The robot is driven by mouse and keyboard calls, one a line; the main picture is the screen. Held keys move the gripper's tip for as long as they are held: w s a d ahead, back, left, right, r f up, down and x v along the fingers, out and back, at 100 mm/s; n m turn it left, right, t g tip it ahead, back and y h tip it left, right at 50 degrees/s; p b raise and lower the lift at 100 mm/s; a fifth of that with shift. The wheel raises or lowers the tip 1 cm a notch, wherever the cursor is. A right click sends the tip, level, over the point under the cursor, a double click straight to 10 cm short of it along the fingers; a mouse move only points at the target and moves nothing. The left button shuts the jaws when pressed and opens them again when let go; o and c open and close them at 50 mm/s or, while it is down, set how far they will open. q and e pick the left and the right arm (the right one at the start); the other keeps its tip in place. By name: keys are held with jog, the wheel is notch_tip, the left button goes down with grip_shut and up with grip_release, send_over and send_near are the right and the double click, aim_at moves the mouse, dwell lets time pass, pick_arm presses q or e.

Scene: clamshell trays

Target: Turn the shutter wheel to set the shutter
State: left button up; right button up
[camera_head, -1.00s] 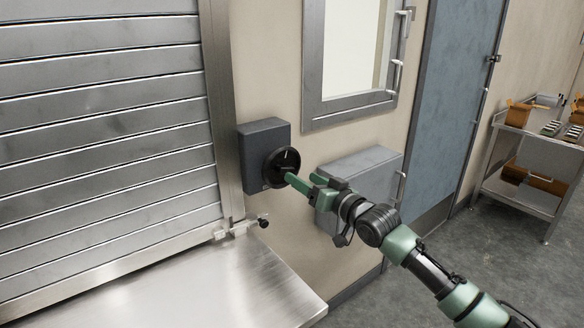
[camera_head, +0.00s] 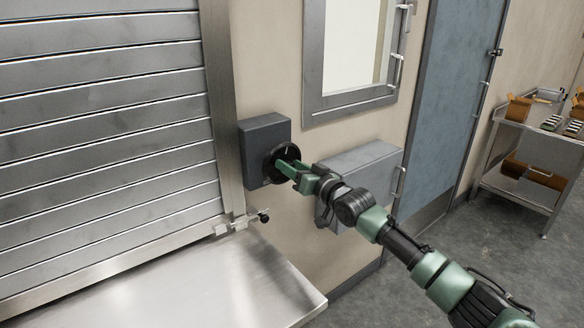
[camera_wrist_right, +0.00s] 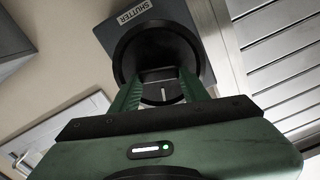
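The shutter wheel (camera_head: 287,152) is a round black dial on a dark grey box (camera_head: 262,133) on the wall. In the right wrist view the box carries a SHUTTER label (camera_wrist_right: 136,13), and the wheel (camera_wrist_right: 150,50) has a short white mark. My right gripper (camera_head: 283,163) is at the wheel's face. In the right wrist view its two green fingers (camera_wrist_right: 158,84) are apart, with the wheel's centre and white mark showing between them; contact cannot be told. The slatted metal shutter (camera_head: 100,130) reaches down close to the counter. My left gripper is not in view.
A steel counter (camera_head: 230,285) lies below the shutter, with a small latch (camera_head: 240,223) at its corner. A grey wall box (camera_head: 360,172) is right of the wheel, under a framed window (camera_head: 350,105). A blue door (camera_head: 455,110) and a loaded cart (camera_head: 530,130) stand farther right.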

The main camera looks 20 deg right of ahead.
jog(key=shift+c, duration=0.7)
jog(key=n+b, duration=0.1)
jog(key=n, duration=0.2)
jog(key=shift+a+n, duration=0.1)
jog(key=shift+n, duration=0.3)
jog(key=o, duration=1.4)
jog(key=shift+c, duration=0.2)
jog(key=shift+s, duration=0.1)
